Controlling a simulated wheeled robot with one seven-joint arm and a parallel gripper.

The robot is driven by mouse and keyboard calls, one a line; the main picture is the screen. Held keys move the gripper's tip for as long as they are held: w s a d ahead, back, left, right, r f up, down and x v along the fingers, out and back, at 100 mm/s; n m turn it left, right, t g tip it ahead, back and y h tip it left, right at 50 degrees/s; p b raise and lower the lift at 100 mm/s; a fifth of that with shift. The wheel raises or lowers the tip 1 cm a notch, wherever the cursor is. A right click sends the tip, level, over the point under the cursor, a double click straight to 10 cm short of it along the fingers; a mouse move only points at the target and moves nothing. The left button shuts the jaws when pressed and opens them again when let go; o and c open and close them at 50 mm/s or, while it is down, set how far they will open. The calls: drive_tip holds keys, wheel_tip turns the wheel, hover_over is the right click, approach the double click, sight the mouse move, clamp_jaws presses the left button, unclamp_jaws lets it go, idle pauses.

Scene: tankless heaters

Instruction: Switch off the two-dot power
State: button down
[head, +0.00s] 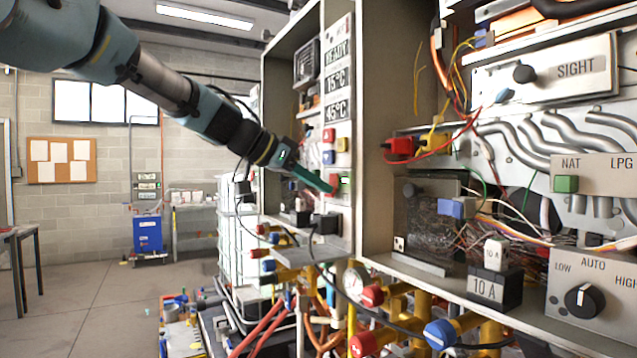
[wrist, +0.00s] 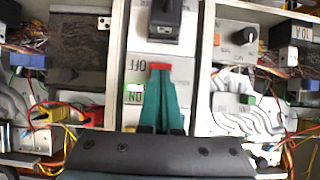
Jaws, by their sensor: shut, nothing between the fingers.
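My gripper (head: 332,188) is shut and empty, its teal fingers reaching the narrow control panel (head: 340,205) of the left heater cabinet. In the wrist view the fingertips (wrist: 160,76) are at a red-ended power switch (wrist: 160,66), between the OFF and ON markings. The fingers hide most of this switch; I cannot tell whether they touch it. A lit green ON mark (wrist: 135,93) shows beside the fingers, and green also shows in the head view (head: 345,181). A small white tag with dark dots (head: 399,243) sits in the right cabinet; its dot count is too small to read surely.
Red (head: 328,135), yellow (head: 342,144) and blue (head: 328,157) buttons sit above my fingers, below the READY display (head: 337,55). A black block (wrist: 165,18) stands out from the panel. Pipes and valves (head: 365,343) crowd below. Open floor (head: 80,285) lies left.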

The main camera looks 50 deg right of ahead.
drive_tip(key=shift+f+b, duration=0.15)
drive_tip(key=shift+b, duration=0.25)
drive_tip(key=f+h+b, duration=0.1)
drive_tip(key=b, duration=0.4)
drive_tip(key=shift+d+f, duration=0.1)
drive_tip(key=shift+s+r, duration=0.1)
drive_tip(key=shift+r, duration=0.4)
drive_tip(key=shift+d+r+p, duration=0.1)
drive_tip(key=shift+p, duration=0.2)
drive_tip(key=shift+r, duration=0.9)
drive_tip(key=shift+r, duration=0.1)
